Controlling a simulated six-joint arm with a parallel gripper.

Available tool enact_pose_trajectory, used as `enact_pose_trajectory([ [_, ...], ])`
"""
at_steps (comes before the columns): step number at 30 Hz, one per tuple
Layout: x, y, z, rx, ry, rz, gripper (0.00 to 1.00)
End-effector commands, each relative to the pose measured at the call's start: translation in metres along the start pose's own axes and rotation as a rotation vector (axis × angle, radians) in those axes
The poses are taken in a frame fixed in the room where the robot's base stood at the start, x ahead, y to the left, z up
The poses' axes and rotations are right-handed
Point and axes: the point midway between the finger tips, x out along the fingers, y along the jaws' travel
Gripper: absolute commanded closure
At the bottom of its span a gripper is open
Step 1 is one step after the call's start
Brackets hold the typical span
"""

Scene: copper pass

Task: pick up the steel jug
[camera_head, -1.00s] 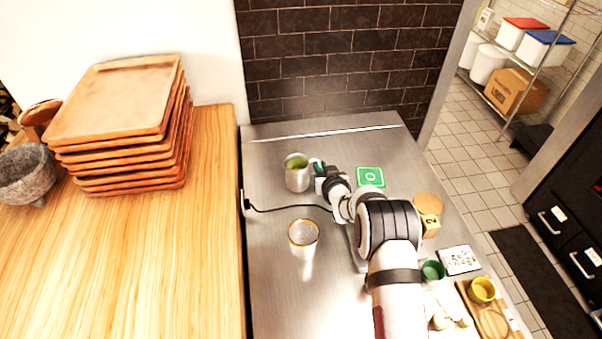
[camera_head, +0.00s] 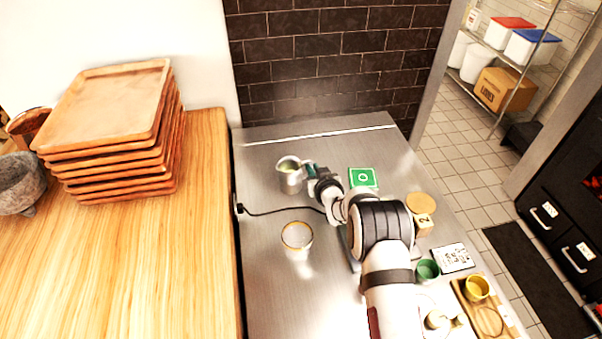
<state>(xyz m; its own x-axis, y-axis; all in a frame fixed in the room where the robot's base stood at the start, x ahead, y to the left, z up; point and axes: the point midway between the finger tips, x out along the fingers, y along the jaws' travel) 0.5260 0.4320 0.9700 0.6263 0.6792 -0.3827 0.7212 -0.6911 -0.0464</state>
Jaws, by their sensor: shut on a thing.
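The steel jug (camera_head: 290,180) is at the back of the steel counter, left of the green sign, with something greenish at its open top. My gripper (camera_head: 307,171) reaches it from the right and is shut on its right side. The fingertips are small and partly hidden against the jug, so the exact hold is hard to see. I cannot tell whether the jug's base is clear of the counter.
A glass with an amber rim (camera_head: 297,238) stands in front of the jug. A black cable (camera_head: 275,210) runs between them. The green sign (camera_head: 363,177) lies to the right. Stacked wooden trays (camera_head: 110,110) stand on the left worktop. Bare steel counter (camera_head: 262,285) lies at front left.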

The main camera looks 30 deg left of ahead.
Motion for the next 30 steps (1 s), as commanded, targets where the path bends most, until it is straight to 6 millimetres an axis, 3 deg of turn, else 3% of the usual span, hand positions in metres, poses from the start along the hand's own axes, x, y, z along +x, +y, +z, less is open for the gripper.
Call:
enact_pose_trajectory([
  [7,-0.003,0.0,-0.009,0.0,0.002,0.0,1.0],
  [16,-0.015,-0.002,-0.039,0.0,0.004,0.001,1.0],
  [30,-0.066,0.047,-0.06,0.0,0.003,0.003,1.0],
])
